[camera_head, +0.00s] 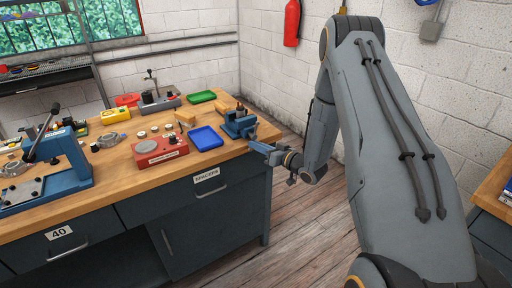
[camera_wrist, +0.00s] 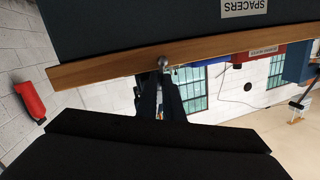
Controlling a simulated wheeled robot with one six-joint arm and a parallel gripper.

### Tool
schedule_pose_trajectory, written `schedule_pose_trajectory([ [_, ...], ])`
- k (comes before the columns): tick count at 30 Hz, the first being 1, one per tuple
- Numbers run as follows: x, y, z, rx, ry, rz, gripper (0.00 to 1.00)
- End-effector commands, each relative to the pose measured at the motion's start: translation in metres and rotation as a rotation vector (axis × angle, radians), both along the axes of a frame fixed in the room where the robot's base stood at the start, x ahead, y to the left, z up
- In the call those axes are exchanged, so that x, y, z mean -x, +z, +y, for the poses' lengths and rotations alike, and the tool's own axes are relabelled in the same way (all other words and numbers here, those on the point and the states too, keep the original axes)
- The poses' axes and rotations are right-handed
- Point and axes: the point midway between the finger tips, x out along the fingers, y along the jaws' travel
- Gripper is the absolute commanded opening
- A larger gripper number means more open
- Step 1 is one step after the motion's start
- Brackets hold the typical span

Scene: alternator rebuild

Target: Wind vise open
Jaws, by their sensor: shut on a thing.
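The small blue vise (camera_head: 238,125) stands at the right front corner of the wooden workbench. My gripper (camera_head: 268,150) is just off the bench's front edge, in front of the vise and a little below it. In the wrist view my gripper (camera_wrist: 160,98) points at the bench edge, with a round metal knob (camera_wrist: 162,62) at its fingertips. It is shut on the vise handle, of which only this knob shows. The rest of the handle and the vise jaws are hidden or too small to read.
The workbench (camera_head: 110,170) carries a blue tray (camera_head: 206,138), a green tray (camera_head: 201,97), a red tester box (camera_head: 160,151) and a blue press (camera_head: 62,165). A drawer labelled SPACERS (camera_head: 207,178) lies below the vise. The wooden floor (camera_head: 310,235) in front is clear.

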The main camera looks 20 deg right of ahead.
Motion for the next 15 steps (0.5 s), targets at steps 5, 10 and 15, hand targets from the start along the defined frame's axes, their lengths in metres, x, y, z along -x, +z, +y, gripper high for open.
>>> schedule_pose_trajectory([
  [5, -0.0002, 0.0005, -0.0003, 0.0, 0.0, -0.001, 0.0],
  [10, -0.0002, 0.0004, -0.0002, -0.001, 0.0, 0.0, 0.24],
  [15, -0.0001, 0.0004, -0.0001, -0.001, 0.0, 0.0, 0.26],
])
